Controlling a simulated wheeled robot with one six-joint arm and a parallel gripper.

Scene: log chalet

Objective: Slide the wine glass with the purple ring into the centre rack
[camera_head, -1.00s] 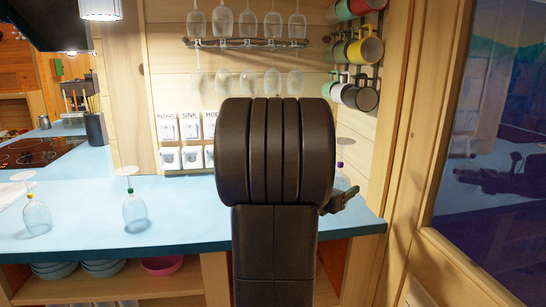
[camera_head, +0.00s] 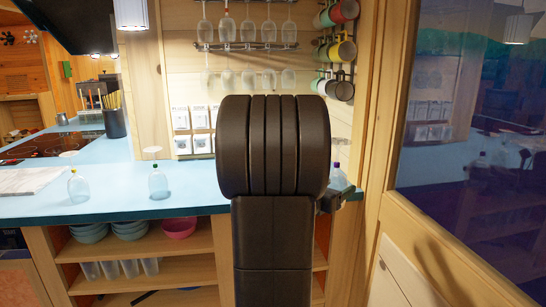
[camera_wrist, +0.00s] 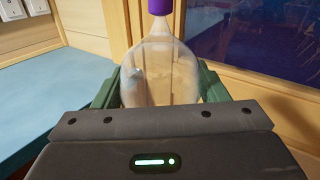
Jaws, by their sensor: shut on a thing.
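The wine glass with the purple ring (camera_wrist: 160,70) is upside down, bowl low and purple ring on the stem above. My gripper (camera_wrist: 160,92) is shut on its bowl, one green finger on each side. In the head view the glass (camera_head: 337,176) and gripper (camera_head: 333,200) show right of my dark arm, which hides part of them. I cannot tell the gap between glass and counter. A rack (camera_head: 246,46) on the back wall holds several hanging glasses. I cannot tell whether it is the centre rack.
The blue counter (camera_head: 115,205) carries upside-down glasses with a green ring (camera_head: 158,184) and a yellow ring (camera_head: 78,188) at left. Mugs (camera_head: 340,50) hang right of the rack. A wooden window frame (camera_head: 385,150) stands close on the right. Bowls and glasses fill the shelves below.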

